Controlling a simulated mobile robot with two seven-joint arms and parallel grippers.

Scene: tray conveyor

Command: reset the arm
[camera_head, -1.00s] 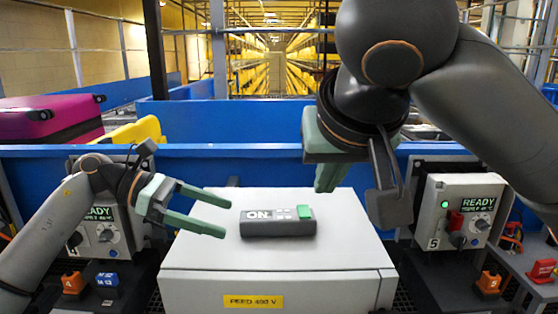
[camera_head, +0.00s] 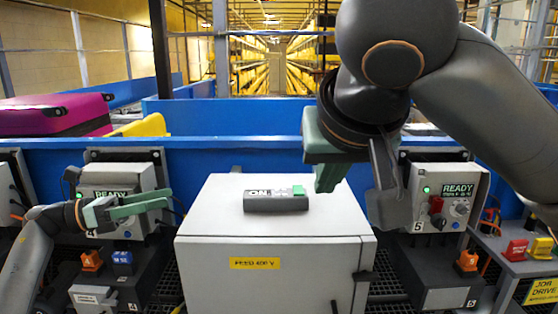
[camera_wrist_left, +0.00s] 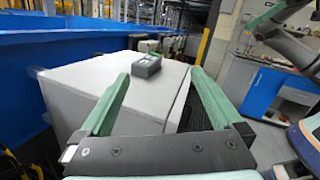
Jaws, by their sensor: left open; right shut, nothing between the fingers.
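My left gripper (camera_head: 135,205) is open and empty at the left, beside the grey feed cabinet (camera_head: 268,262) and in front of the left control box. In the left wrist view its two green fingers (camera_wrist_left: 155,95) are spread, with the cabinet top (camera_wrist_left: 90,75) beyond them. My right gripper (camera_head: 328,178) is shut and empty at upper right, its fingers pointing down near the cabinet's back right corner. A dark box with a green switch (camera_head: 276,201) lies on the cabinet top, between the grippers and touching neither.
Control boxes reading READY stand left (camera_head: 112,185) and right (camera_head: 447,195), with orange and blue blocks below them. A blue conveyor wall (camera_head: 230,150) runs behind. A magenta suitcase (camera_head: 55,115) and a yellow item (camera_head: 140,126) lie beyond it.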

